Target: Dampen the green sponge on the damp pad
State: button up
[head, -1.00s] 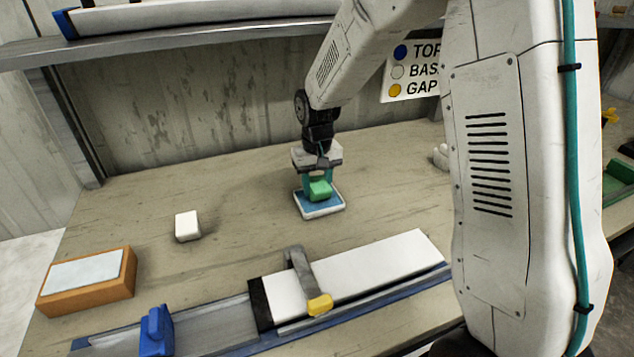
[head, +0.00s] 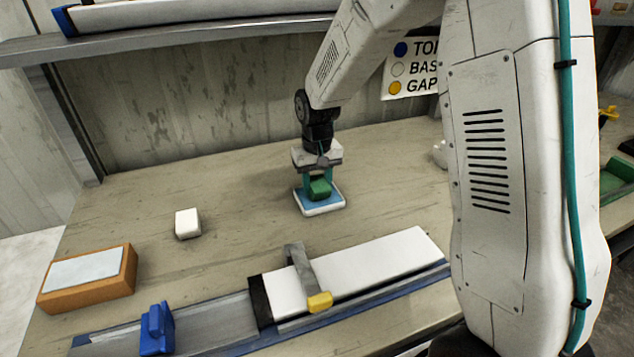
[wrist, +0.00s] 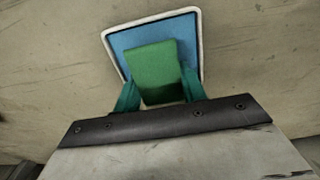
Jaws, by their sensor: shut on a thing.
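The green sponge (head: 320,188) is between the teal fingers of my gripper (head: 318,181), which is shut on it. The sponge is over the damp pad (head: 334,203), a blue pad in a white-rimmed tray. The wrist view shows the sponge (wrist: 152,66) within the pad's outline, with blue pad (wrist: 125,40) bare around it. The sponge appears to rest on the pad, but its underside is hidden. In the wrist view my gripper (wrist: 155,92) holds the sponge at its two sides.
A white block (head: 188,223) stands on the bench to the left. An orange box with a pale top (head: 88,280) is at the front left. A long white liner in a blue rail (head: 360,270) with a grey bracket lies in front. The bench around the pad is clear.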

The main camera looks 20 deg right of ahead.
aim_at(317, 181)
dwell(0.4)
jog(key=shift+r, duration=3.5)
